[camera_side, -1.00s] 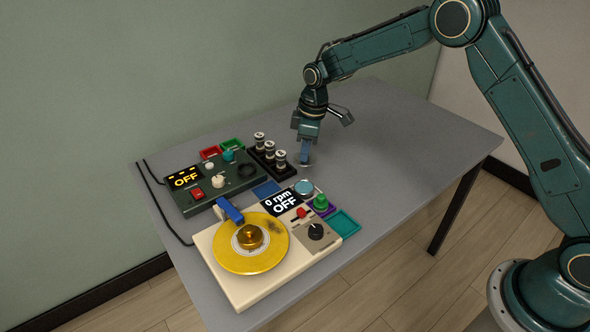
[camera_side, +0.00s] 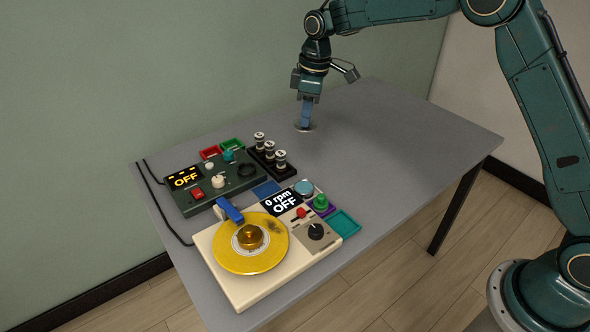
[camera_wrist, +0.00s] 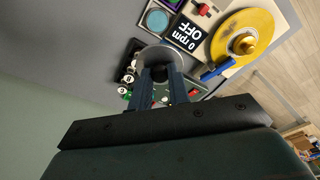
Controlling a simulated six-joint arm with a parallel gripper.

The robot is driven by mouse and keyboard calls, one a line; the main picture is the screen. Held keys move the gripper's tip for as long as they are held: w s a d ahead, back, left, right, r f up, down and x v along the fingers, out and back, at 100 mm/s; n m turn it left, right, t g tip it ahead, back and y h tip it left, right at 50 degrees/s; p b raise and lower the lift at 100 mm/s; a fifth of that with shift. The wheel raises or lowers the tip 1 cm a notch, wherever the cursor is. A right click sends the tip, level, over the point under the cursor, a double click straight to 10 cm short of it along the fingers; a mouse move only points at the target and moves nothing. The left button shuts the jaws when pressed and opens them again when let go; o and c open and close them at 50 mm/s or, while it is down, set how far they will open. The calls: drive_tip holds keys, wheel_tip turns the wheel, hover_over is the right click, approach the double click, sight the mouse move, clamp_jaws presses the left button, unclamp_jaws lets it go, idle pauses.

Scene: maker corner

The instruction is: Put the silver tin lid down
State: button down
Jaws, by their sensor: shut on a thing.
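The silver tin lid (camera_side: 305,128) is a small round grey disc held under my gripper (camera_side: 306,122), over the back part of the grey table in the side view. My gripper points down with its blue fingers close together on the lid. In the wrist view the lid (camera_wrist: 152,56) shows as a pale grey round between the tips of my gripper (camera_wrist: 163,72). The fingers hide part of it. I cannot tell whether the lid touches the table.
A cream turntable (camera_side: 225,285) with a yellow disc stands in front, its display reading "0 rpm OFF". A dark green control box (camera_side: 185,203) and a black rack (camera_side: 267,163) of several small jars stand left of my gripper. The table (camera_side: 400,150) is clear to the right.

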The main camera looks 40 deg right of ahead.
drive_tip(key=shift+w, duration=0.1)
idle(0.3)
hover_over(268, 192)
drive_tip(key=d, duration=0.1)
wheel_tip(268, 192, down, 2)
drive_tip(key=shift+a+f, duration=0.25)
drive_tip(key=shift+a, duration=0.1)
wheel_tip(268, 192, down, 20)
idle(1.3)
drive_tip(key=shift+f, duration=0.15)
drive_tip(key=c, duration=1.3)
unclamp_jaws()
